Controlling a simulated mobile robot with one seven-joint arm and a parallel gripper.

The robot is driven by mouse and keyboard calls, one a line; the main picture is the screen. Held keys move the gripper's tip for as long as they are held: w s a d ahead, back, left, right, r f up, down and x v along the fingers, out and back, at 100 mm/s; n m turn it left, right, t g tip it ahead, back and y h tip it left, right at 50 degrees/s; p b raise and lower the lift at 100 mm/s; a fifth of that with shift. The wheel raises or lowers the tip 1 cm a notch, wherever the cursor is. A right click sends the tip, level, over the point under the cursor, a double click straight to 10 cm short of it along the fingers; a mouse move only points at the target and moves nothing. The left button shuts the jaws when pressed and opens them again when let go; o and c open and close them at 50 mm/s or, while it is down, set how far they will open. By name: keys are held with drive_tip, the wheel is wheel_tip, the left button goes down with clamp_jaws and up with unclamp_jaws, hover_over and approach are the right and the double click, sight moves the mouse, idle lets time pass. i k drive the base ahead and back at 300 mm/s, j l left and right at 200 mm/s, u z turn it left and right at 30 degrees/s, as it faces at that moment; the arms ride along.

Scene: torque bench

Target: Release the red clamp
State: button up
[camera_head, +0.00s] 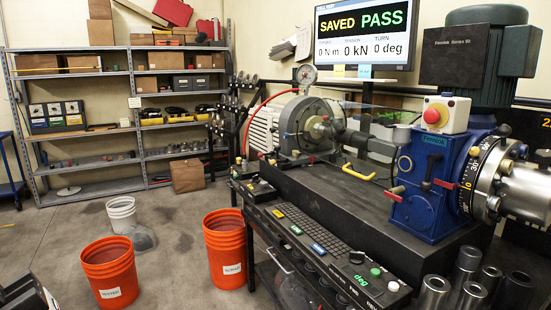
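A blue gearbox-like unit (426,186) stands on the dark bench at the right. A red lever-like piece (394,194) sticks out at its left lower side. A second small red piece (446,184) sits near its right edge, beside a black lever (430,172). I cannot tell which red piece is the clamp, or whether either is tight or loose. My gripper is not in clear view, and nothing is seen touching the red pieces.
A yellow handle (358,172) and a grey motor (300,128) are left of the blue unit. A keyboard panel (318,240) runs along the bench front. Metal sockets (470,285) stand at lower right. Orange buckets (110,270) are on the floor. The screen (362,36) reads "SAVED PASS".

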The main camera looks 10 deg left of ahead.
sight(260, 154)
drive_tip(key=i+j+u, duration=0.1)
drive_tip(key=i, duration=0.4)
drive_tip(key=i+j+u, duration=0.15)
drive_tip(key=i, duration=0.4)
drive_tip(key=i+j+z, duration=0.2)
drive_tip(key=i+j, duration=0.8)
